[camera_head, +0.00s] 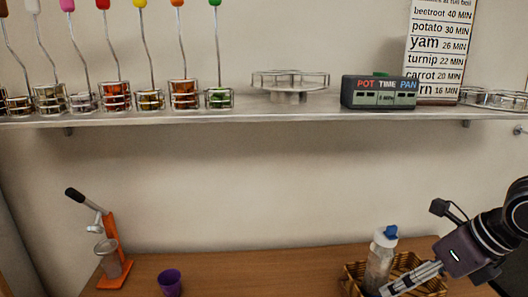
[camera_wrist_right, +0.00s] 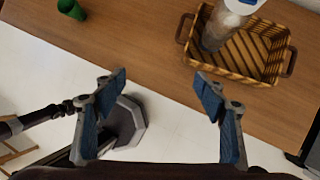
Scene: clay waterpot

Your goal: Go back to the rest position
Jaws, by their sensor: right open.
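My right gripper (camera_head: 384,291) comes in at the lower right of the head view, in front of part of the wicker basket. In the right wrist view its two blue-padded fingers (camera_wrist_right: 160,82) are spread wide, with nothing between them. The basket (camera_wrist_right: 270,78) lies beyond the fingertips, apart from them. A clear bottle with a blue cap (camera_head: 384,240) stands in the basket, and the bottle (camera_wrist_right: 222,24) is cut off at the top of the wrist view. My left gripper does not show.
An orange press with a black handle (camera_head: 113,255) and a purple cup (camera_head: 170,283) stand on the wooden table (camera_head: 240,268). A green cup (camera_wrist_right: 72,9) shows in the wrist view. A wall shelf (camera_head: 250,113) holds several spice jars and a timer (camera_head: 379,93). The table's middle is clear.

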